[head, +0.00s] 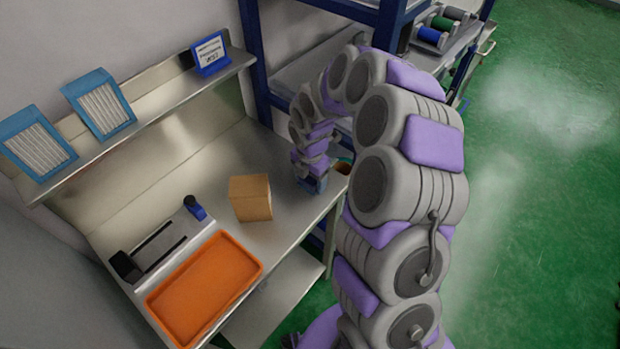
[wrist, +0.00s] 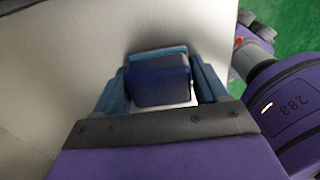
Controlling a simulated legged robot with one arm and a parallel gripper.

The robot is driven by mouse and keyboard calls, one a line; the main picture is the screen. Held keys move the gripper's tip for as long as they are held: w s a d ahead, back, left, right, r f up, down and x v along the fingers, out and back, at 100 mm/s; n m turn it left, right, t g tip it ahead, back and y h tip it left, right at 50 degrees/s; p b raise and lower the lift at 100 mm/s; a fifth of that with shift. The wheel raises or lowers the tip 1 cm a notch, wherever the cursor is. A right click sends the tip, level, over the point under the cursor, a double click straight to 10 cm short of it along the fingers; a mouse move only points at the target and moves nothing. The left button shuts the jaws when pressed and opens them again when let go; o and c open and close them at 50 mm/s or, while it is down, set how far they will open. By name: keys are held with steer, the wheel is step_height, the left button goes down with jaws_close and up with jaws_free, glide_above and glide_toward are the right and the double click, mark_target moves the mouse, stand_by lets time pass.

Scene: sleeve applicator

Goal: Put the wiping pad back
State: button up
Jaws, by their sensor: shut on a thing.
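My gripper (wrist: 158,70) is shut on a dark blue block, which looks like the wiping pad (wrist: 160,84). A white patch shows beside the block at its lower right. One light blue finger lies on each side of it. In the head view my gripper (head: 315,184) points down over the right end of the metal bench, to the right of the cardboard box. The pad cannot be made out there. I cannot tell whether the pad touches the bench.
A cardboard box (head: 250,198) stands on the metal bench (head: 225,165). An orange tray (head: 205,290) and a grey fixture (head: 160,250) with a small blue part (head: 194,207) are at the front left. A brown round container (head: 343,168) is close right of my gripper.

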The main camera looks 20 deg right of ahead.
steer(key=o, duration=1)
steer(key=shift+f, duration=0.1)
step_height(320, 180, up, 12)
steer(key=p, duration=0.3)
steer(key=s+a+r+m, duration=0.2)
steer(key=s+r+m, duration=0.35)
steer(key=s, duration=0.25)
steer(key=s+r+m, duration=0.1)
steer(key=s+m, duration=0.5)
steer(key=s, duration=0.2)
steer(key=s+d+r+m+g, duration=0.1)
steer(key=s+r+m, duration=0.1)
steer(key=s+m, duration=0.5)
steer(key=s+d+r+m, duration=0.1)
steer(key=s+r+m, duration=0.1)
steer(key=s+m, duration=0.4)
steer(key=shift+s+r+m+g, duration=0.1)
steer(key=shift+s+m+g, duration=0.3)
steer(key=shift+s, duration=2.25)
